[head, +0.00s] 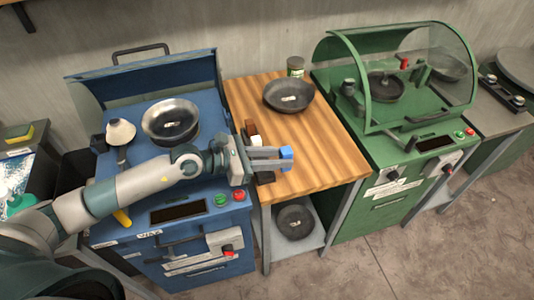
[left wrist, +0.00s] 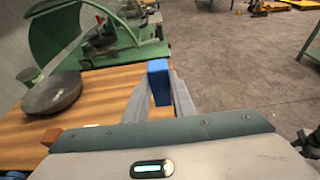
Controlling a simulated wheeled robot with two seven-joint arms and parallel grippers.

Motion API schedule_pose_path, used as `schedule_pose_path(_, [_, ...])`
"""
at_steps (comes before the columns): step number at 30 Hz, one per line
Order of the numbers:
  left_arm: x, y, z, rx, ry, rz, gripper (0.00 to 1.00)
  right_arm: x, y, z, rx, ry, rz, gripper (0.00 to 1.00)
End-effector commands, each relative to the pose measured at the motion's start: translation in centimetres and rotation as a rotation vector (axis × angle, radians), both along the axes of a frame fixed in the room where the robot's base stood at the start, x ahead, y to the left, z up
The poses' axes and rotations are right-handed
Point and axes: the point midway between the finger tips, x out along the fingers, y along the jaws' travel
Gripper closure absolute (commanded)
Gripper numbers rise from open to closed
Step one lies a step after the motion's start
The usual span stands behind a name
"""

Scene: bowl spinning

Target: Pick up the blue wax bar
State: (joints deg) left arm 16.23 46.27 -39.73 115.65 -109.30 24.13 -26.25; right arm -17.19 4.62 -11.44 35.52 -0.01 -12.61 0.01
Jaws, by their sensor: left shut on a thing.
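The blue wax bar (head: 286,153) is a small blue block between the fingertips of my left gripper (head: 284,158). The gripper is shut on it and holds it over the front part of the wooden table (head: 325,150). In the left wrist view the bar (left wrist: 158,78) stands up between the two grey fingers (left wrist: 160,95), its lower part showing in the gap between them. My right gripper is in neither view.
A dark bowl (head: 289,95) and a green can (head: 295,66) stand at the table's back. Brown blocks (head: 251,128) lie at its left edge, partly hidden by my gripper. A blue machine (head: 205,191) is left, a green machine with a clear cover (head: 385,185) right.

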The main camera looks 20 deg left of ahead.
Motion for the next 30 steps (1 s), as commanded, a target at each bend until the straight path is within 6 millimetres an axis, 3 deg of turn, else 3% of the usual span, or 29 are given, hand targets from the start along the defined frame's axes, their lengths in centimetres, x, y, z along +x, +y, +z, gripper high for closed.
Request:
schedule_pose_path(3, [-0.5,-1.9,1.2,-0.006,-0.002,-0.004,1.00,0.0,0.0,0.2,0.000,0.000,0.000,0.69])
schedule_pose_path(10, [-1.1,-4.0,2.4,-0.004,-0.002,-0.003,1.00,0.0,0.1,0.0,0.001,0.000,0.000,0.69])
schedule_pose_path(30, [-1.3,-4.5,2.8,0.000,0.000,0.000,1.00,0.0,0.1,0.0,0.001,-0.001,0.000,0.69])
